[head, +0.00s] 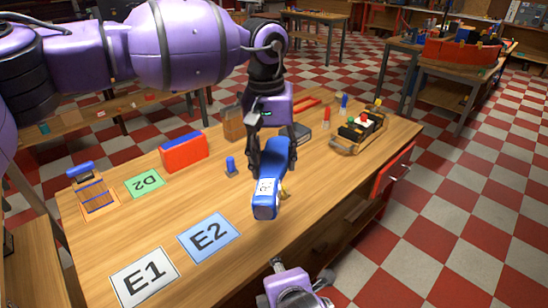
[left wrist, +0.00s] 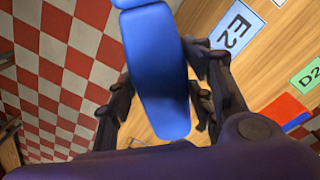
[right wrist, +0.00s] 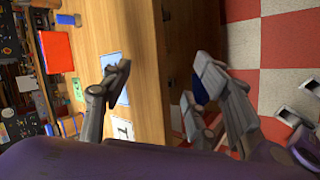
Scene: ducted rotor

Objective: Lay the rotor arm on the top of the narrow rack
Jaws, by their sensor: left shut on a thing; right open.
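My left gripper (head: 270,168) is shut on a long blue part with a white label (head: 265,203), which I take to be the rotor arm. It is held over the front half of the table, to the right of the E2 card. In the left wrist view the blue part (left wrist: 158,75) lies between both fingers. My right gripper (head: 302,271) is open and empty at the table's front edge; its spread fingers also show in the right wrist view (right wrist: 162,78). A slatted wooden stand with a blue piece (head: 95,195) is at the far left; I cannot tell whether it is the narrow rack.
White E1 (head: 144,277), blue E2 (head: 209,237) and green D2 (head: 144,183) cards lie on the table (head: 180,208). A red-and-blue box (head: 184,153) and a small blue peg (head: 231,166) stand behind. A wooden caddy (head: 358,132) is at the right end, above an open red drawer (head: 391,172).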

